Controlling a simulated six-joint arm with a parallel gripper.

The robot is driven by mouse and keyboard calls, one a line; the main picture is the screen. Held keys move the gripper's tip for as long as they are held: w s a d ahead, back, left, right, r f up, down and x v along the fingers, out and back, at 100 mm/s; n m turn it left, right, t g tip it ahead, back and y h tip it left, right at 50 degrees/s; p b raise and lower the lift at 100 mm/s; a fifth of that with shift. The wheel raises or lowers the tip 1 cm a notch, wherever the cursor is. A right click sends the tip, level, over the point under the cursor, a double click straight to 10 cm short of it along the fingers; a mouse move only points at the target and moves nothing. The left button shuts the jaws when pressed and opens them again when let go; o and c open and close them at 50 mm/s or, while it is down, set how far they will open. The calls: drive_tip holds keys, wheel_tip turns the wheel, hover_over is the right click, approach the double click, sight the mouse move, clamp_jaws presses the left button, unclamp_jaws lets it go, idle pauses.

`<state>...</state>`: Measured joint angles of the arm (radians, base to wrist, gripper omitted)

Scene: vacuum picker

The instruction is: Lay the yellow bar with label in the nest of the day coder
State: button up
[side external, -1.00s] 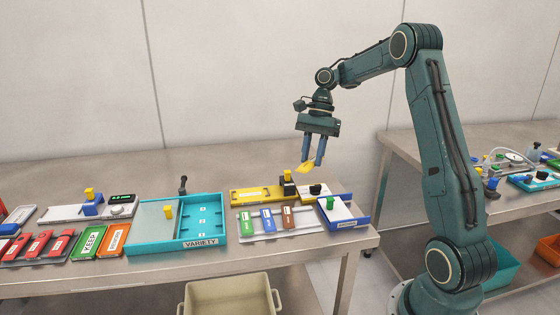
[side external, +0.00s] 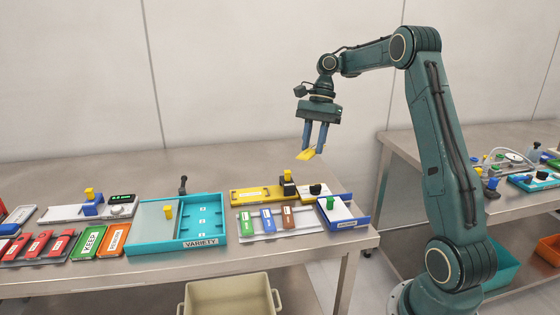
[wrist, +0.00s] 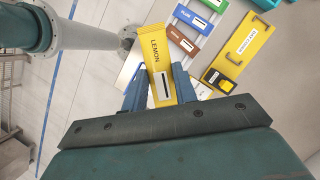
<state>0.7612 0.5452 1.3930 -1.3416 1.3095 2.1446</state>
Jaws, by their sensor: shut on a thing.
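The yellow bar (side external: 306,154) is held between the two blue fingers of my gripper (side external: 313,150), in the air above the back right of the bench. In the wrist view the bar (wrist: 158,58) reads LEMON and has a white label with a dark stripe, between the fingers of my gripper (wrist: 160,92). A long yellow unit with a black upright part, which looks like the day coder (side external: 250,195), lies on the bench below and left of the bar. It also shows in the wrist view (wrist: 240,52), right of the bar. Its nest is not clear.
In front of the yellow unit, a pale rack (side external: 246,235) holds green, blue and brown bars. A blue-sided tray (side external: 352,222) stands at its right. The turquoise VARIETY box (side external: 184,243) is on the left. The bench behind the yellow unit is clear.

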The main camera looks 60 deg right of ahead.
sight(250, 194)
drive_tip(key=shift+w, duration=0.1)
idle(0.3)
drive_tip(key=w+f+m+t, duration=0.1)
drive_tip(key=w+f+m, duration=0.25)
drive_tip(key=w, duration=0.35)
drive_tip(key=w+f+m+t+h, duration=0.1)
drive_tip(key=w+f+m, duration=0.1)
drive_tip(key=w+f, duration=0.35)
drive_tip(key=w+f+m+t, duration=0.2)
drive_tip(key=w+f+m, duration=0.1)
drive_tip(key=w, duration=0.5)
drive_tip(key=shift+s+a+f, duration=0.1)
drive_tip(key=shift+a+f, duration=0.1)
drive_tip(key=shift+f, duration=1.7)
drive_tip(key=shift+s+a+f, duration=0.1)
drive_tip(key=shift+a+f, duration=0.05)
drive_tip(key=shift+f, duration=1.75)
drive_tip(key=shift+f, duration=0.3)
drive_tip(key=o, duration=1)
drive_tip(key=shift+o, duration=0.2)
drive_tip(key=shift+r, duration=0.15)
